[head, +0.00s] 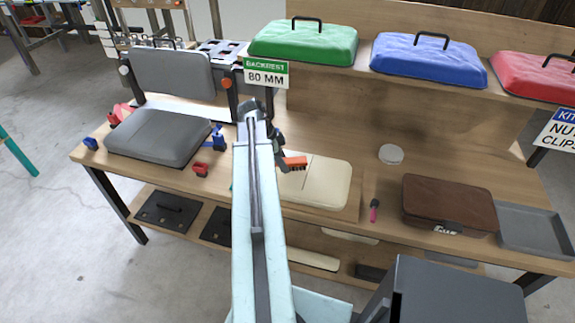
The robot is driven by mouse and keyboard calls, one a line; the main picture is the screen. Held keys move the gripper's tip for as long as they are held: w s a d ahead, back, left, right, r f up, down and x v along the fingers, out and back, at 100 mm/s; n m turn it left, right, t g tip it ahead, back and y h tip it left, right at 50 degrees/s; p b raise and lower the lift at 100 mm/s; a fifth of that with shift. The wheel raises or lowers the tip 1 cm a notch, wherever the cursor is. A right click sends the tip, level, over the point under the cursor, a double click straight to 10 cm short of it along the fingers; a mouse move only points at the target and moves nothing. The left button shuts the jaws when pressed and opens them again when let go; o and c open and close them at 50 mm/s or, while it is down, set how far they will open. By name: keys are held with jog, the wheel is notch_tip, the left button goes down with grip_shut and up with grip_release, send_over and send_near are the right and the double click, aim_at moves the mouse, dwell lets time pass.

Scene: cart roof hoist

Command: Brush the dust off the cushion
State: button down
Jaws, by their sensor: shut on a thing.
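My gripper (281,157), at the end of my pale arm, is shut on an orange brush (296,163). The brush is over the upper left part of a cream cushion (325,182) that lies on the wooden bench. I cannot tell whether the brush touches the cushion. My arm hides the cushion's left side. No dust can be made out on the cushion at this size.
A grey seat with backrest (160,137) stands at the left of the bench (345,118). Coloured cushions line the shelf above.

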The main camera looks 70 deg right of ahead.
jog(key=shift+w, duration=1.25)
notch_tip(320, 180, up, 6)
jog(key=p, duration=0.6)
jog(key=shift+s, duration=0.1)
jog(key=shift+r, duration=0.1)
notch_tip(320, 180, up, 3)
jog(key=p, duration=0.3)
jog(key=shift+r, duration=0.1)
